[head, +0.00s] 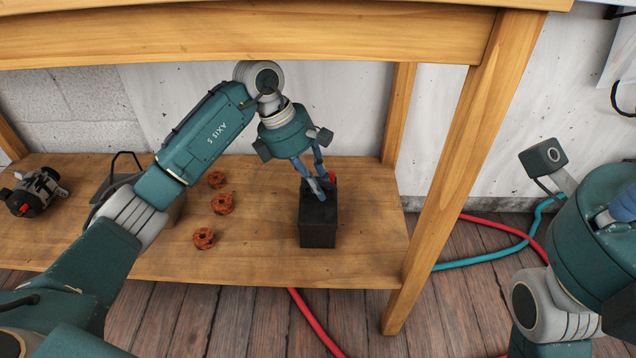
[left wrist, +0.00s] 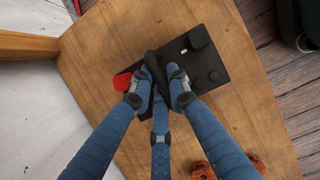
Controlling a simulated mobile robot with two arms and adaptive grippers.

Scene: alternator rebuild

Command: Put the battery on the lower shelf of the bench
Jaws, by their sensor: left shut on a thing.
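The black battery (head: 318,227) stands upright on the right part of the bench's lower shelf (head: 262,262), near the front edge. My left gripper (head: 318,188) comes down from above and is shut at the battery's top. In the left wrist view, the fingers of my left gripper (left wrist: 157,92) are closed on a black handle across the top of the battery (left wrist: 215,80). A red terminal cap (left wrist: 122,81) shows beside the fingers. My right arm is at the right edge of the head view, and its fingertips are out of the picture.
Several copper-coloured rings (head: 222,204) lie on the shelf to the left of the battery. A grey bin (head: 112,182) and an alternator (head: 36,192) are further left. A wooden bench leg (head: 462,170) stands right of the battery. Red and teal hoses (head: 490,259) cross the floor.

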